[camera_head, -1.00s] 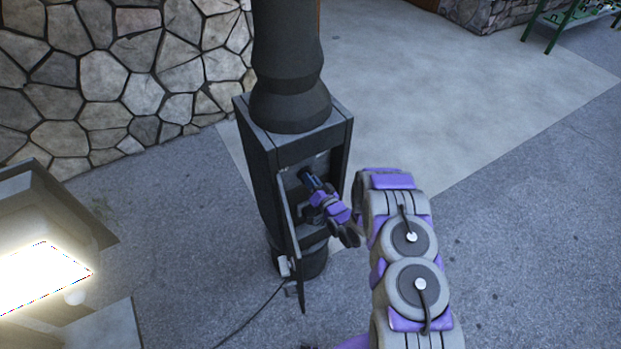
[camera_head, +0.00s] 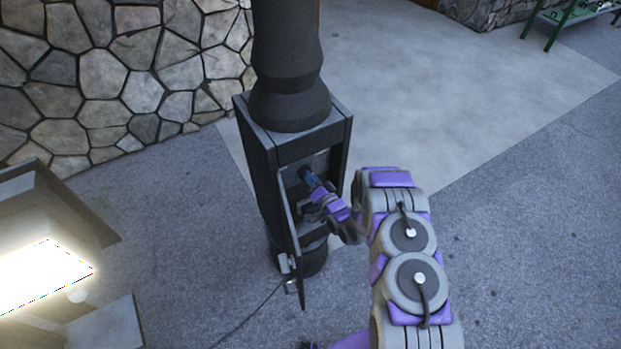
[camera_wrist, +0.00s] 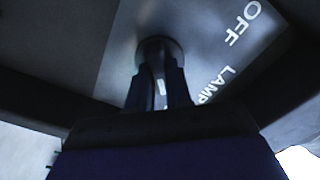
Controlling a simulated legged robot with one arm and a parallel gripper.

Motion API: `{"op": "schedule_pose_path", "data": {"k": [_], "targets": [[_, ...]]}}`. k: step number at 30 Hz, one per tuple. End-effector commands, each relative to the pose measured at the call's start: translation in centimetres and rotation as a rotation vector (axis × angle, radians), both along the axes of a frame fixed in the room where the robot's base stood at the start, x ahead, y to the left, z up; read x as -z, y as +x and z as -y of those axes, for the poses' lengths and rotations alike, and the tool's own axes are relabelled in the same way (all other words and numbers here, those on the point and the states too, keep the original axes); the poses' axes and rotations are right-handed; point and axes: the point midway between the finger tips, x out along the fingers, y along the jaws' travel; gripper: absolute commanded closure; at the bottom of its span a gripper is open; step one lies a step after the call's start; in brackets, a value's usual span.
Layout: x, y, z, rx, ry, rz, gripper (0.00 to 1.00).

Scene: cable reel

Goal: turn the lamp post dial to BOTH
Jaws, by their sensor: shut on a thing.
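The dark lamp post (camera_head: 287,60) stands upright on a box-shaped base (camera_head: 262,160) whose front compartment is open. My gripper (camera_head: 306,174) reaches into that compartment from the right. In the wrist view, my gripper (camera_wrist: 158,72) is shut on the round dark dial (camera_wrist: 160,50). The dial sits on a grey panel (camera_wrist: 115,75). The words OFF and LAMP show on the panel to the right of the dial, tilted in the picture. My fingers hide part of the dial, and I cannot tell which label its pointer faces.
A narrow door (camera_head: 291,225) hangs open at the left of the compartment, close to my gripper. A cable (camera_head: 250,318) runs from the base across the pavement. A bright lit fixture (camera_head: 45,275) is at the lower left. A stone wall (camera_head: 120,75) stands behind.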

Motion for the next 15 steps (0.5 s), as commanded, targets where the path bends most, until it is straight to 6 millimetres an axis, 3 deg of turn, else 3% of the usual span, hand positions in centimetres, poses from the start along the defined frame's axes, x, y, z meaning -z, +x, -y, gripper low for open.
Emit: {"op": "schedule_pose_path", "data": {"k": [8,15], "targets": [[0.13,-0.15,0.08,0.002,-0.001,-0.004,0.56],[0.02,-0.16,0.06,0.001,-0.001,-0.001,0.55]]}}
